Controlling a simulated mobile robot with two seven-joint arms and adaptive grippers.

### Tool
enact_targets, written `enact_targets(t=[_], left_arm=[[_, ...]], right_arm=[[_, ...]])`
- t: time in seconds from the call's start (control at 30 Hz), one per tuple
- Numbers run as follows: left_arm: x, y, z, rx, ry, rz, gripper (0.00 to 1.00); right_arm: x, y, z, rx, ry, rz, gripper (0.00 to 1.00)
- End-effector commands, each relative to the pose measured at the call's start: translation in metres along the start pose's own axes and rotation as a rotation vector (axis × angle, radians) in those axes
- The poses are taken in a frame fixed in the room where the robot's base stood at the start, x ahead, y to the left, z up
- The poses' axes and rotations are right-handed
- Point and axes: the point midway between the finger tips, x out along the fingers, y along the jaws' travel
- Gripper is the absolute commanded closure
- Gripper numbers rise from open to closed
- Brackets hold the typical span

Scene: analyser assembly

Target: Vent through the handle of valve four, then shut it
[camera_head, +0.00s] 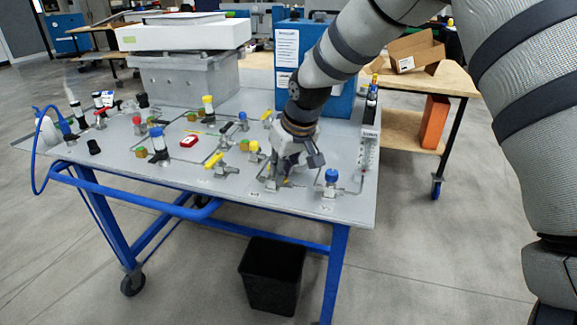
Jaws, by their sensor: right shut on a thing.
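My right gripper (284,178) reaches down to the front right part of the grey panel table (330,205). It is shut on a small valve handle, which its fingers mostly hide. I cannot read a number at this valve, nor tell how far its handle is turned. Thin metal tubing runs over the panel between the fittings. To the left stands a valve with a yellow lever (214,160), and near it a yellow-topped fitting (254,148). My left gripper is not in view.
A blue-capped regulator (331,177) stands close right of my right gripper. A blue cabinet (287,60) and a grey box (185,80) stand behind. A black bin (272,275) is under the table's front edge. A wooden bench (455,80) stands to the right.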

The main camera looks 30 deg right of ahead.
Motion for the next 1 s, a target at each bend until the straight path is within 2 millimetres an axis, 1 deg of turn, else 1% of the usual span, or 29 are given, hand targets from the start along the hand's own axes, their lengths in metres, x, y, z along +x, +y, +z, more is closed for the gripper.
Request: enact_targets(t=[0.6,0.8,1.0], left_arm=[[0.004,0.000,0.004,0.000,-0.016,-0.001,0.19],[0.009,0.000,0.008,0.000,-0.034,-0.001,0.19],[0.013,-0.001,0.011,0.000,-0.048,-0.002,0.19]], right_arm=[[0.005,-0.029,-0.007,0.521,-0.001,0.219,1.00],[0.008,-0.035,-0.011,0.654,-0.003,0.273,1.00],[0.009,-0.038,-0.014,0.747,-0.002,0.310,1.00]])
